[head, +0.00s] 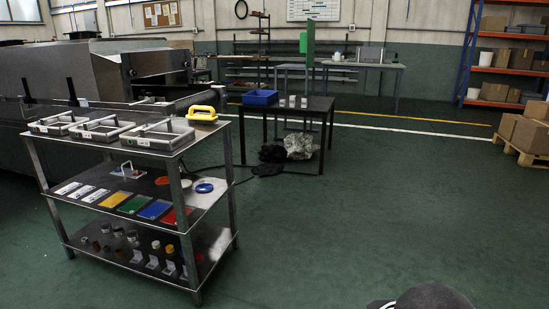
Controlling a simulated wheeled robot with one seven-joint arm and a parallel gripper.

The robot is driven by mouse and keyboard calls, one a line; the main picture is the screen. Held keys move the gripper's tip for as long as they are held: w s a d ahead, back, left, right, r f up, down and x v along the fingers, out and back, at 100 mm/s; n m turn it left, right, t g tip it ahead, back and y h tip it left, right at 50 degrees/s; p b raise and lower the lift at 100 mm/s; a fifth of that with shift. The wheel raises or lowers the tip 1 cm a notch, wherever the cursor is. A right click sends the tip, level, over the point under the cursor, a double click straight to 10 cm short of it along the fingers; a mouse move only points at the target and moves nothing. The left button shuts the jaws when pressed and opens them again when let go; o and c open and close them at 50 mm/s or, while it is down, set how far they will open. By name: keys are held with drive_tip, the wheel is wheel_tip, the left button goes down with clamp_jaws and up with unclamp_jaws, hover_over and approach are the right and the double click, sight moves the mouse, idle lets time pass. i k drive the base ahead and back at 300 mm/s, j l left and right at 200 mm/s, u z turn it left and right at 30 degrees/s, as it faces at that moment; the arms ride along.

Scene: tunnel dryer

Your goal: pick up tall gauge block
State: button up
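I cannot make out for certain which object is the tall gauge block. A few small pale block-like pieces (292,102) stand on the black table, too small to tell apart by height. Several small cylinders and pieces (118,232) stand on the bottom shelf of the steel cart (206,250), next to pale angled pieces (152,262). My gripper is not in view.
The cart's top holds framed screens (100,130) and a yellow-handled tool (201,113); coloured plates (155,210) lie on its middle shelf. A blue bin (260,98) sits on the black table (318,104). Crumpled bags lie beneath.

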sight(293, 98)
drive_tip(key=i, duration=2.6)
drive_tip(key=i+j+z, duration=0.1)
drive_tip(key=i, duration=1.15)
drive_tip(key=i+j, duration=0.1)
drive_tip(key=i, duration=1.2)
